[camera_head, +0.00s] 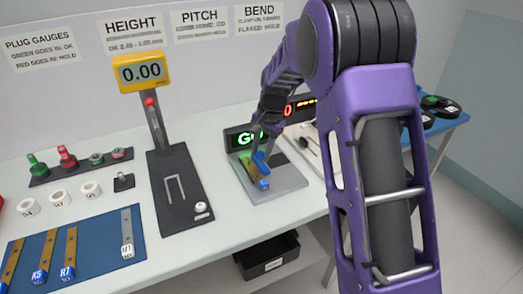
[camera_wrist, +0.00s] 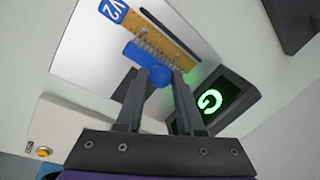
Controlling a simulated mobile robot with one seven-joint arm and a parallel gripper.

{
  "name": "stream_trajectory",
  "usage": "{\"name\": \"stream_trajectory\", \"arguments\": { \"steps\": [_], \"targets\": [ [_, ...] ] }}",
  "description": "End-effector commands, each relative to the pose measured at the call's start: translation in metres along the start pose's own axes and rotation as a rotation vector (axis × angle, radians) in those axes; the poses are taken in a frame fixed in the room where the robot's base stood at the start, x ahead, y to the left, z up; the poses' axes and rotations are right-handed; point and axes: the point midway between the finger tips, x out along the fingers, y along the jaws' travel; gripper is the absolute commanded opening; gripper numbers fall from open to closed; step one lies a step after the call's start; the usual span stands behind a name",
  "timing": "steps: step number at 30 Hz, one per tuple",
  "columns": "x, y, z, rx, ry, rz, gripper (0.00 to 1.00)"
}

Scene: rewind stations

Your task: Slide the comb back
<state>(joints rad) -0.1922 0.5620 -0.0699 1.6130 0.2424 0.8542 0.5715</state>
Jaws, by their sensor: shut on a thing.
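The blue comb (camera_wrist: 147,66) has a bar with a row of teeth and a round knob. It lies against a brass-coloured strip (camera_wrist: 165,35) with a blue end tag marked V2. In the wrist view my gripper (camera_wrist: 158,76) has its two fingers on either side of the comb's knob and is shut on it. In the head view the comb (camera_head: 259,161) shows at the pitch station, on a grey plate (camera_head: 285,183), and the strip (camera_head: 252,171) slants across that plate. My gripper (camera_head: 262,140) is partly hidden there by my arm.
A green-lit display (camera_head: 243,139) stands behind the plate; its letters are partly hidden. The height gauge (camera_head: 165,150) reading 0.00 stands left. A blue mat (camera_head: 100,250) holds several tagged strips. Plug gauges (camera_head: 67,157) and white rings (camera_head: 60,198) are further left. A black bin (camera_head: 265,257) sits below.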

Motion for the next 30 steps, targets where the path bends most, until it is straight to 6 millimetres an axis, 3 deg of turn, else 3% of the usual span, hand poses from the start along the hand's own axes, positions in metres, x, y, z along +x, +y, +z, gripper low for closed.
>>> {"name": "stream_trajectory", "arguments": {
  "steps": [25, 30],
  "targets": [
    [-0.001, 0.000, -0.001, 0.000, 0.002, -0.001, 0.00],
    [-0.004, 0.009, -0.015, 0.003, 0.003, -0.001, 0.00]
  ]
}}
